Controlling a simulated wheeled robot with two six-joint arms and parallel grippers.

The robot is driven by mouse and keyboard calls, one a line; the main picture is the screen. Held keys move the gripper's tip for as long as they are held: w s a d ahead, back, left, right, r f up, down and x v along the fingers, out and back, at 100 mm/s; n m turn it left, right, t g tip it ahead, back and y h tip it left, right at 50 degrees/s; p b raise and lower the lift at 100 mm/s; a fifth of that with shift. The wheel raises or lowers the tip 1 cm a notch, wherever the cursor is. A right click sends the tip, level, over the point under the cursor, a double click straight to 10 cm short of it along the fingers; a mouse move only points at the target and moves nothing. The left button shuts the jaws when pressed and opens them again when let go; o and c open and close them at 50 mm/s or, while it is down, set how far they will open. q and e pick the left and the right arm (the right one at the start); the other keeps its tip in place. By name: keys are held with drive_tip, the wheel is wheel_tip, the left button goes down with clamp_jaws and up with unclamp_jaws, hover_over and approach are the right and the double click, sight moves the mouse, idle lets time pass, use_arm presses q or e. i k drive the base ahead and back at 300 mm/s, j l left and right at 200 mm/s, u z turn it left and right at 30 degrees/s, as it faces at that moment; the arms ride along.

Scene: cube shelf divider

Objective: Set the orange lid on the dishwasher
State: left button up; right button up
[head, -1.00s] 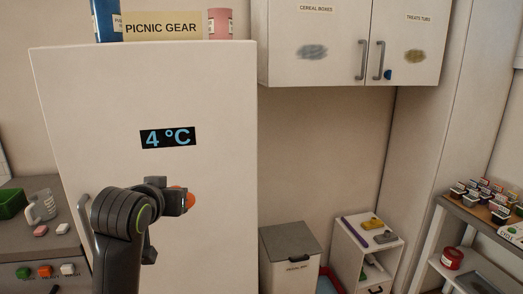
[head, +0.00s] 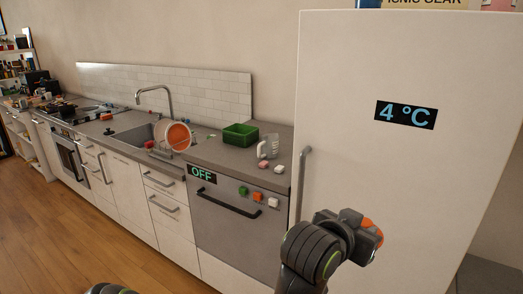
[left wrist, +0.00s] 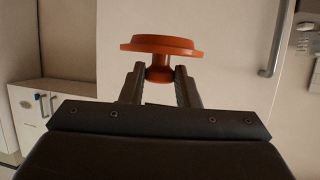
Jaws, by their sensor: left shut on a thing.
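The orange lid (left wrist: 160,45) is a round disc with a knob, seen in the left wrist view. My left gripper (left wrist: 160,80) is shut on the lid's knob, with the disc beyond the fingertips. In the head view the gripper (head: 368,243) is in front of the fridge, and only a bit of the orange lid (head: 373,228) shows past it. The dishwasher (head: 225,222) is a grey front with a dark bar handle and an "OFF" display, left of the gripper. Its counter top lies above it. My right gripper is not in view.
The tall white fridge (head: 400,60) reads "4 °C" and stands right of the dishwasher. On the counter are a green bin (head: 240,135), a clear mug (head: 268,147) and small pink and white blocks. Wooden floor (head: 60,235) is open at left.

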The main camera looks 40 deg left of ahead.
sight(289, 165)
drive_tip(key=i+j+u, duration=0.6)
drive_tip(key=j, duration=0.15)
drive_tip(key=i+j+z, duration=0.1)
drive_tip(key=i+j, duration=0.3)
drive_tip(key=j, duration=0.1)
